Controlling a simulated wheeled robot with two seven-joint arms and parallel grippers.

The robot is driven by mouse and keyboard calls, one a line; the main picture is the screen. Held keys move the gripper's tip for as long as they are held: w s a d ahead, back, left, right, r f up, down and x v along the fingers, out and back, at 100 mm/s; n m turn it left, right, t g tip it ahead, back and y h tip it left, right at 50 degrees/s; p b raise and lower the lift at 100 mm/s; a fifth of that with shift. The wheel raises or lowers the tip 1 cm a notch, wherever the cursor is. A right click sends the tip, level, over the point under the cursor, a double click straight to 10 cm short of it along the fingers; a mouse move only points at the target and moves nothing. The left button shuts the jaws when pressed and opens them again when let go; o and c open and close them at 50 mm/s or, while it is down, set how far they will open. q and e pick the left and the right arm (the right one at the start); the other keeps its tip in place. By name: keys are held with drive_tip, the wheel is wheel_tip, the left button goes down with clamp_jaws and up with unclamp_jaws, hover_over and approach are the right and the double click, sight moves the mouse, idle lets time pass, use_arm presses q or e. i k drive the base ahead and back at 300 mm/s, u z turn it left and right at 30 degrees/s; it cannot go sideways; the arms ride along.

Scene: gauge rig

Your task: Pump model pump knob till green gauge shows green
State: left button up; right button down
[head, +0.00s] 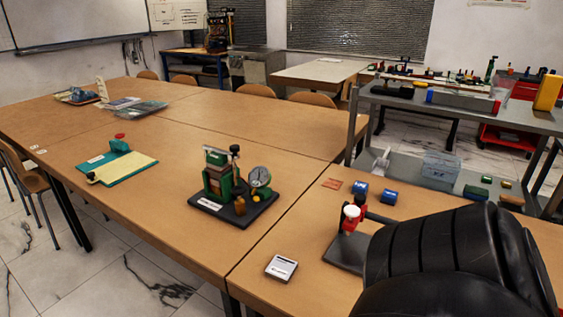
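The pump model (218,176) stands upright on a black base plate (262,205) on the wooden table, near the middle of the head view. It has a green body and a white label at the base's front. A black knob (235,150) tops a post on it. A round gauge (260,177) with a green rim faces partly toward me at its right; its dial is too small to read. Neither gripper shows. A large black ribbed part, likely my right arm, fills the lower right, apart from the pump model in the picture.
A teal and yellow board (130,168) lies left of the pump model. A small white box (281,267) and a red-and-white device (352,218) are at the front right. A grey shelf (460,112) stands behind right. The table around the pump model is clear.

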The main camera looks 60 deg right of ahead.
sight(238, 191)
drive_tip(key=z, duration=0.7)
